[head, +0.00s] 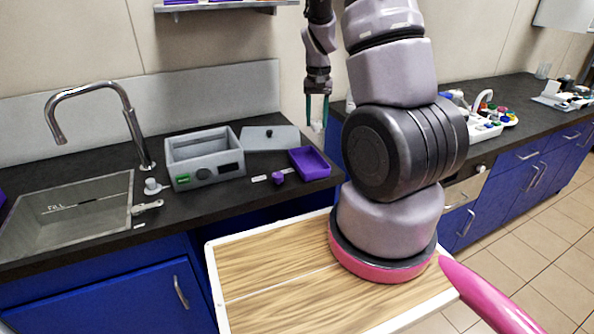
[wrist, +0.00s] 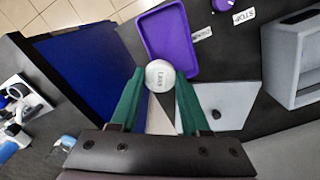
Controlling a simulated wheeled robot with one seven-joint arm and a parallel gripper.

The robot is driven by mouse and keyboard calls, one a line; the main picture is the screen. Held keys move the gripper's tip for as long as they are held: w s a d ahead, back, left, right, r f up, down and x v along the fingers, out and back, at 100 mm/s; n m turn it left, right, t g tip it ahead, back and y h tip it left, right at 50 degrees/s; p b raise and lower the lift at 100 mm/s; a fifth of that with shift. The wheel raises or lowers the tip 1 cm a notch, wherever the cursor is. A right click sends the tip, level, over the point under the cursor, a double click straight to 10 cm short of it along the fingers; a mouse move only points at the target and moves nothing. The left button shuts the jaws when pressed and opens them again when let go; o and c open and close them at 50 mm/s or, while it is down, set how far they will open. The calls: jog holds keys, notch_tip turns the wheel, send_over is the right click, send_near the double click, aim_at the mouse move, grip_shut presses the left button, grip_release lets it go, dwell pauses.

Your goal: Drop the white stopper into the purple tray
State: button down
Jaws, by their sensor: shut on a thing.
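My gripper (head: 317,110) hangs above the counter in the head view, with its green fingers pointing down. In the wrist view my gripper (wrist: 161,82) is shut on the white stopper (wrist: 159,75), a round white piece with small lettering on its face. The stopper (head: 316,126) shows small and pale below the fingertips in the head view. The purple tray (wrist: 186,69) lies just beyond the stopper in the wrist view, and the stopper overlaps its near edge there. In the head view the tray (head: 325,174) is empty on the counter, below the gripper.
A grey box (head: 205,160) with an open top stands left of the tray. A flat grey lid (head: 270,137) with a black knob lies behind. A purple knob (head: 278,177) and small labels sit left of the tray. A sink (head: 70,215) is farther left.

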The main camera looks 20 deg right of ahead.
jog(key=shift+a+f, duration=0.1)
jog(key=shift+s+a+f, duration=0.1)
jog(key=shift+f, duration=2.75)
jog(key=shift+c, duration=1.5)
grip_release()
notch_tip(320, 180, up, 11)
jog(key=shift+f, duration=0.1)
